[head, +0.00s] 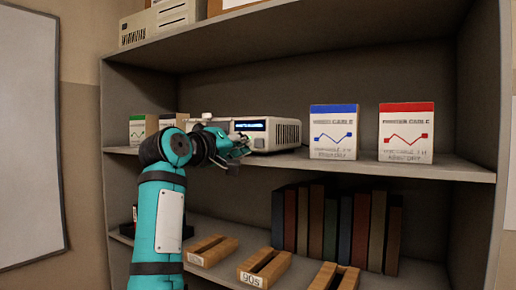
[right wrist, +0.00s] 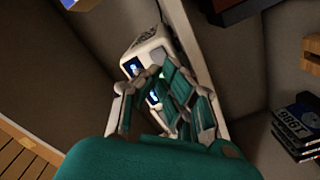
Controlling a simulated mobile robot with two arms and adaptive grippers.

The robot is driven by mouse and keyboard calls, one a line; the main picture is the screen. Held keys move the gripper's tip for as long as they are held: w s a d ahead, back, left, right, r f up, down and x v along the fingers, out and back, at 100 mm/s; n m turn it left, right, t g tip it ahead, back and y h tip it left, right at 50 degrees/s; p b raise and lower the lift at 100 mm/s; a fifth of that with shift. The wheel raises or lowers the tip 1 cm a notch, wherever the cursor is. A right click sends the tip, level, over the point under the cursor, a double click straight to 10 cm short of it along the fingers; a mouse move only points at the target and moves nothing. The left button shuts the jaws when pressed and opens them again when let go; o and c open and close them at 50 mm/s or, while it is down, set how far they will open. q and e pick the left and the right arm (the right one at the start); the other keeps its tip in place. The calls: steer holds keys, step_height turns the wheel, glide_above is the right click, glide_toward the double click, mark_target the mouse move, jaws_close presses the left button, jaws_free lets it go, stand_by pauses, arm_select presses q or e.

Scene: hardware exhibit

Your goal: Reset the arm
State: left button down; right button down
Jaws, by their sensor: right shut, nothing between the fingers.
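My right arm (head: 168,210) is teal and rises from the bottom of the head view, bending toward the middle shelf. My right gripper (head: 240,148) is in front of a white device with a lit blue display (head: 272,134). The gripper is shut and empty; it also shows in the right wrist view (right wrist: 165,100). In that view the white device (right wrist: 150,45) is behind the fingers, partly hidden by them. I cannot tell whether the fingers touch it. My left gripper is not in view.
The middle shelf (head: 375,167) also holds a blue-topped box (head: 333,131) and a red-topped box (head: 406,132) to the right, and a green-marked box (head: 138,130) to the left. Dark books (head: 318,220) and wooden holders (head: 264,268) stand on the lower shelf. A whiteboard (head: 28,140) hangs at left.

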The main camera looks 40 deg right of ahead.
steer(key=shift+v, duration=0.85)
